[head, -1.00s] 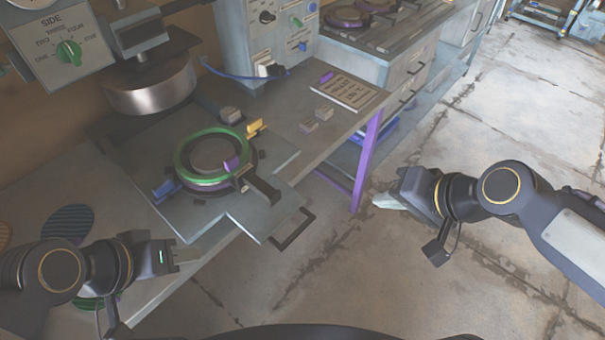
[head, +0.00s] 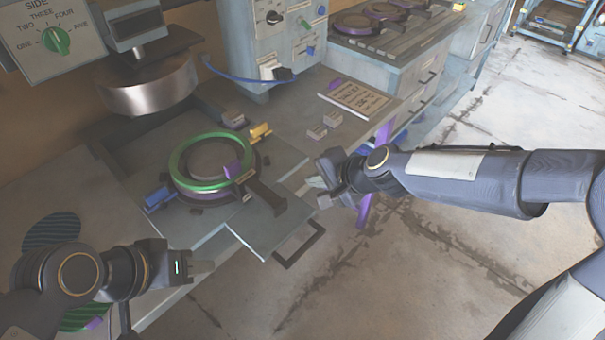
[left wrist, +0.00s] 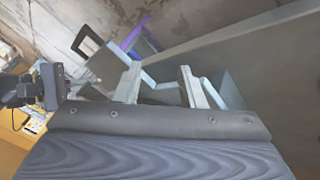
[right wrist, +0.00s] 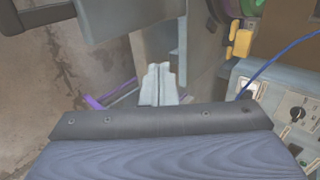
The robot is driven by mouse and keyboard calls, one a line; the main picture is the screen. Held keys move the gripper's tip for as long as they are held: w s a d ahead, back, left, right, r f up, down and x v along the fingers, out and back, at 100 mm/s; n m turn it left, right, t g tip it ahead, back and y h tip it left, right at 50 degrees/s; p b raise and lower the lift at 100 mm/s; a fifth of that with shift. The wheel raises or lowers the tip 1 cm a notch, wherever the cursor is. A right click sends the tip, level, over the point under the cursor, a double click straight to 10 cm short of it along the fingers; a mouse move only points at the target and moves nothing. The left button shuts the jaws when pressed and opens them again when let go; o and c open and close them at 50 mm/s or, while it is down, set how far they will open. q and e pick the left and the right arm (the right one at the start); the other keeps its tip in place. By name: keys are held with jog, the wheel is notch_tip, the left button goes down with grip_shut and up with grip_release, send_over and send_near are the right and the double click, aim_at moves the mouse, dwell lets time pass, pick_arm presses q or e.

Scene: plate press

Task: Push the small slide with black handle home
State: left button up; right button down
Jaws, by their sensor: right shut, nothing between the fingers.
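The small slide (head: 262,228) is a flat grey plate that sticks out past the bench's front edge. Its black loop handle (head: 300,244) is at the outer end; a black loop handle also shows in the left wrist view (left wrist: 88,40). My right gripper (head: 314,186) is shut and empty, above and right of the slide, apart from the handle. Its closed fingers show in the right wrist view (right wrist: 159,84). My left gripper (head: 204,268) is open and empty, low at the bench's front edge, left of the slide. Its fingers stand apart in the left wrist view (left wrist: 160,85).
A green ring (head: 183,166) lies on the press base, with a yellow tab (head: 260,131), a blue tab (head: 158,198) and a dark clamp arm (head: 266,196) around it. The metal press head (head: 150,85) hangs behind.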

aim_at(293, 172)
pick_arm(q)
jog(key=shift+r+p, duration=0.45)
jog(key=shift+p, duration=0.2)
pick_arm(e)
jog(key=shift+w+a, duration=0.65)
jog(key=shift+a, duration=0.2)
jog(key=shift+w+a, duration=0.65)
jog(key=shift+a, duration=0.15)
pick_arm(q)
jog(key=shift+r, duration=0.1)
pick_arm(e)
jog(key=shift+a, duration=0.1)
